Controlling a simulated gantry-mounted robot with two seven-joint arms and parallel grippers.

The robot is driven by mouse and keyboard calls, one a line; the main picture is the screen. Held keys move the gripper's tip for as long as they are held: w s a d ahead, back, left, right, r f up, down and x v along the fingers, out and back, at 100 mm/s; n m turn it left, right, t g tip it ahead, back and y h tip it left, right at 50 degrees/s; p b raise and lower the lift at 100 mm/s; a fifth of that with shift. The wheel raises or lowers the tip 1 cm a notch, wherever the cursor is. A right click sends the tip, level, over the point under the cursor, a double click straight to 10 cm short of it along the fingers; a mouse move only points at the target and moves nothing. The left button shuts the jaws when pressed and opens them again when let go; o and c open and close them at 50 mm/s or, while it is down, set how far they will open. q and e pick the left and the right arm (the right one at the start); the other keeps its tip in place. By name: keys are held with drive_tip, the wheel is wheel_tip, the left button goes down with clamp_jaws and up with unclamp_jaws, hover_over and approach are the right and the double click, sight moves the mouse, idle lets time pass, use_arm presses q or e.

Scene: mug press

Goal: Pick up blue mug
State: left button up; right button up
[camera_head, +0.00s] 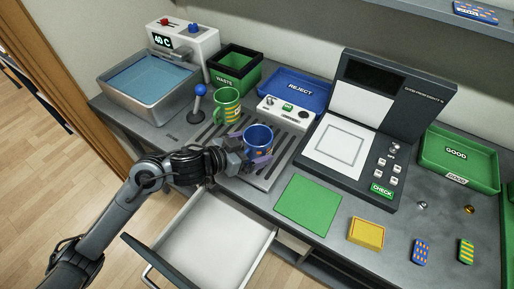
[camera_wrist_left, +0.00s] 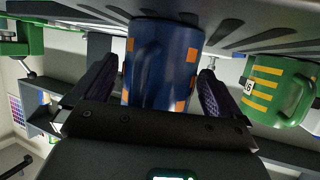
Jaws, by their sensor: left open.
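The blue mug (camera_head: 258,139) with orange patches stands on the slotted grey drip plate in the head view. In the left wrist view the mug (camera_wrist_left: 160,62) sits between the two dark fingers, its handle facing the camera. My left gripper (camera_head: 253,161) is open around the lower part of the mug, one finger on each side. Gaps show between the fingers and the mug in the left wrist view (camera_wrist_left: 158,88). My right gripper is not in view.
A green mug with yellow stripes (camera_head: 227,106) stands close behind left of the blue mug. A blue-knobbed lever (camera_head: 201,91) is beside it. An open drawer (camera_head: 205,240) lies below my left arm. A green mat (camera_head: 309,203) is to the right.

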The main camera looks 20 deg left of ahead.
use_arm(q)
drive_tip(key=c, duration=1.1)
drive_tip(key=shift+c, duration=0.3)
drive_tip(key=shift+r, duration=0.15)
